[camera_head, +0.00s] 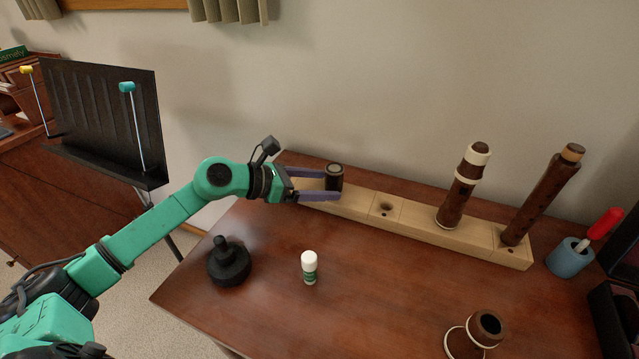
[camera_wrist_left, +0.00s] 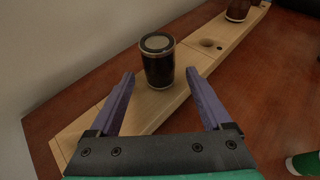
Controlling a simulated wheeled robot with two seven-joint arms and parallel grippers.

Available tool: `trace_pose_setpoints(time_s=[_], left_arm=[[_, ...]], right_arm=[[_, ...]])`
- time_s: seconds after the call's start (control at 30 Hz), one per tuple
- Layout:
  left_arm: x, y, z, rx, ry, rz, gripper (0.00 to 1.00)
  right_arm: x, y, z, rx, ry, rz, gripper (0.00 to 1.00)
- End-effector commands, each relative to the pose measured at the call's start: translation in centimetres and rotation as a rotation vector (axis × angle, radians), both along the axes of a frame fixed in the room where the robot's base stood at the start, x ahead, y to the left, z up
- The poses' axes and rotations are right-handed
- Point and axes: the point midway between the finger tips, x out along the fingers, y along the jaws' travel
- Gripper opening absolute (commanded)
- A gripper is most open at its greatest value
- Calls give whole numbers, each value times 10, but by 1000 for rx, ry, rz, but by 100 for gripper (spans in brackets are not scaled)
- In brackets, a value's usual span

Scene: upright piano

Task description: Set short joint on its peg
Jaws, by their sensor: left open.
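A short dark cylindrical joint (camera_head: 334,174) with a pale grey top and light rim stands upright on the left part of the pale wooden block (camera_head: 410,214). My left gripper (camera_head: 333,186) is open, its purple fingers low on either side of the joint. In the left wrist view the joint (camera_wrist_left: 158,64) stands between and slightly beyond the fingertips (camera_wrist_left: 161,74), with a gap visible on each side. Its lower end hides whatever is under it, so I cannot tell whether it is on a peg. My right gripper is not in view.
A brown bell piece (camera_head: 463,345), white-capped tube (camera_head: 309,268), black knobbed object (camera_head: 229,264) and blue cup (camera_head: 569,258) are on the table.

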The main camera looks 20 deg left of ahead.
Motion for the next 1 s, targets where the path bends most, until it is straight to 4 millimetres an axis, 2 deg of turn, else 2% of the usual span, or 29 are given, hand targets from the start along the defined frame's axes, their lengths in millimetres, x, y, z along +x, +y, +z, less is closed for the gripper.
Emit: trace_pose_setpoints(time_s=[0.17,0.37,0.43,0.7,1.0], left_arm=[[0,0,0,0,0,0,82],[0,0,0,0,0,0,82],[-10,13,0,5,5,4,82],[-38,40,17,5,6,-1,82],[-71,77,43,-6,2,1,82]], right_arm=[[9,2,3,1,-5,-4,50],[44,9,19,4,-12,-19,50],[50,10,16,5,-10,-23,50],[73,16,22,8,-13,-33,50],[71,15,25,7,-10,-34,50]])
